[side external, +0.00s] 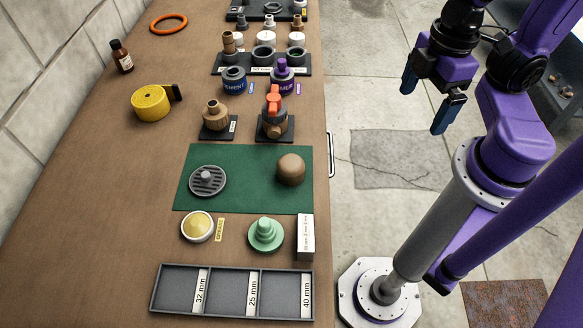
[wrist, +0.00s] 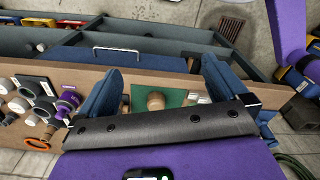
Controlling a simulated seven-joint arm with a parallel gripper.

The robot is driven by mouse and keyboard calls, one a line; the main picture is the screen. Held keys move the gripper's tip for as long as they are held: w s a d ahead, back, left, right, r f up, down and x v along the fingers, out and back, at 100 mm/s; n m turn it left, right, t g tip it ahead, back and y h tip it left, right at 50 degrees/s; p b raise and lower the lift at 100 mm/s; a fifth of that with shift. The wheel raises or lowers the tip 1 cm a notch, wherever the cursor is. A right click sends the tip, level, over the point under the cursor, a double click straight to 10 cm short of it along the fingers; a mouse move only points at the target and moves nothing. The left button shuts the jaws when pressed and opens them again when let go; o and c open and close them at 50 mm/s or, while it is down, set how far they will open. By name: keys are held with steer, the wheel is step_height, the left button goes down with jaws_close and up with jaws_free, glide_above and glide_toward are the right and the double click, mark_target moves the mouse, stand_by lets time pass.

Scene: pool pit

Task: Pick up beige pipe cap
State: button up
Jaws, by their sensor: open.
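The beige pipe cap (side external: 291,169) is a smooth, tan-brown dome on the right part of the green mat (side external: 240,190). In the wrist view, the cap (wrist: 156,100) shows on the green mat (wrist: 174,98) between my two fingers. My gripper (side external: 428,98) is open and empty. It hangs in the air to the right of the table, up and right of the cap in the side view and well apart from it. In the wrist view, the blue fingers of my gripper (wrist: 164,68) are spread wide.
A grey drain grate (side external: 208,181) shares the mat. A valve with an orange handle (side external: 273,100) stands behind it. A green stepped plug (side external: 266,234), a yellow-topped tin (side external: 197,226) and a small white box (side external: 305,237) stand in front, before a three-part tray (side external: 180,267).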

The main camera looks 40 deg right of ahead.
steer(key=shift+c, duration=0.4)
steer(key=n+t+y, duration=0.3)
steer(key=n+y, duration=0.1)
steer(key=y, duration=0.4)
glide_toward(292, 168)
steer(key=w+f, duration=0.1)
steer(key=f, duration=0.1)
steer(key=w+d+f, duration=0.1)
steer(key=f, duration=0.1)
steer(key=w+f, duration=0.2)
steer(key=shift+d, duration=0.4)
steer(key=shift+s+a+f+g+y, duration=0.15)
steer(key=shift+f+g+y, duration=0.1)
steer(key=shift+y, duration=0.3)
steer(key=shift+s+a+f+g+y, duration=0.15)
steer(key=shift+s+f+y, duration=0.1)
steer(key=shift+y, duration=0.3)
steer(key=shift+s+y, duration=0.15)
steer(key=shift+y, duration=0.35)
steer(key=shift+s+d+r+m+y, duration=0.1)
steer(key=shift+m+y, duration=0.1)
steer(key=shift+y, duration=0.2)
steer(key=shift+s+r+m+y, duration=0.1)
steer(key=shift+s+m+y, duration=0.1)
steer(key=shift+y, duration=0.2)
steer(key=shift+x, duration=3.8)
steer(key=shift+w+r, duration=0.1)
steer(key=shift+c, duration=0.2)
